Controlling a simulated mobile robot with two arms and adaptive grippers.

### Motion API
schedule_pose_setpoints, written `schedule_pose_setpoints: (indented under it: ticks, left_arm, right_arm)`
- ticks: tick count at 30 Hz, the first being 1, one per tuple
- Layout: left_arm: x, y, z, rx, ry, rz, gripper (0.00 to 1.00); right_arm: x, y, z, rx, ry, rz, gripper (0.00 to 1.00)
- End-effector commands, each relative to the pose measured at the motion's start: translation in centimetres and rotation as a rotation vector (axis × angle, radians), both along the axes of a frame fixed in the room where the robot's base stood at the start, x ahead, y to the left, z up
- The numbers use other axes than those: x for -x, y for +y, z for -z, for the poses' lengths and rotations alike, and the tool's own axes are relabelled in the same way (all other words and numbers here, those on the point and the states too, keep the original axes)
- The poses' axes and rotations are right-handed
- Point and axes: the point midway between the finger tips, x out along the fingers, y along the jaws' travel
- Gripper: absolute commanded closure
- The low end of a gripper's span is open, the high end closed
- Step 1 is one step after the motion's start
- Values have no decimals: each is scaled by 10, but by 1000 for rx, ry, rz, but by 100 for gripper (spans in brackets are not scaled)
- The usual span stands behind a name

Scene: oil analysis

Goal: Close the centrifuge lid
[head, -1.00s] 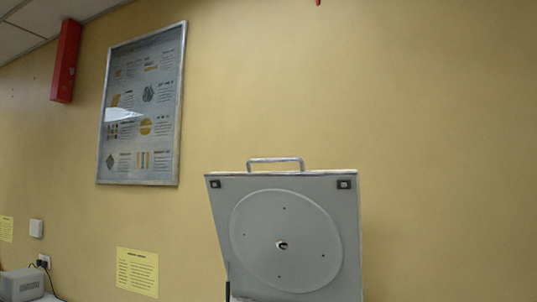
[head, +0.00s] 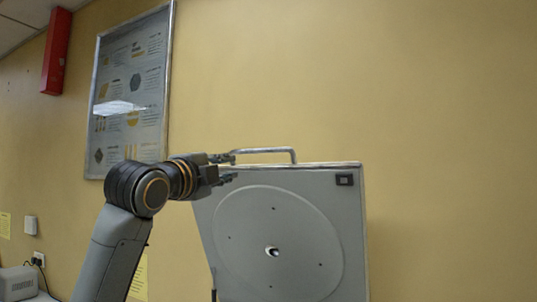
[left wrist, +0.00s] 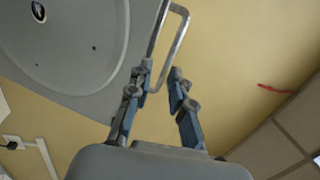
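The centrifuge lid (head: 345,215) stands raised and open, its grey underside with a round disc facing me. A metal bar handle (head: 270,151) runs along its top edge. My left gripper (head: 232,168) is at the lid's upper left corner, by the left end of the handle. Its fingers are apart. In the left wrist view, the handle (left wrist: 174,45) reaches between the open fingertips (left wrist: 160,74), and the lid (left wrist: 110,105) lies at the left. I cannot tell whether a finger touches the handle. The centrifuge body is out of view. My right gripper is not in view.
A framed poster (head: 130,90) and a red box (head: 56,52) hang on the yellow wall behind. A small grey device (head: 17,283) stands at the lower left. The space right of the lid is clear.

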Motion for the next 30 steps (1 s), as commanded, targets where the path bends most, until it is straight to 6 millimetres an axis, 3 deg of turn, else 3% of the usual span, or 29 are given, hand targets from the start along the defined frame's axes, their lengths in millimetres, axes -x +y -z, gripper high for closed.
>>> schedule_pose_setpoints:
  ticks: [3,7,21,30]
  left_arm:
    - [16,-14,-18,-26,-34,22,79]
    - [10,-20,-25,-32,-39,27,79]
    - [-75,-54,-43,-29,-35,26,79]
    - [-104,-65,-46,-30,-38,25,79]
  right_arm:
    - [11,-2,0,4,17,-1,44]
    - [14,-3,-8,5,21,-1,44]
    - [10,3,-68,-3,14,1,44]
    - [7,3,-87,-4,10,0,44]
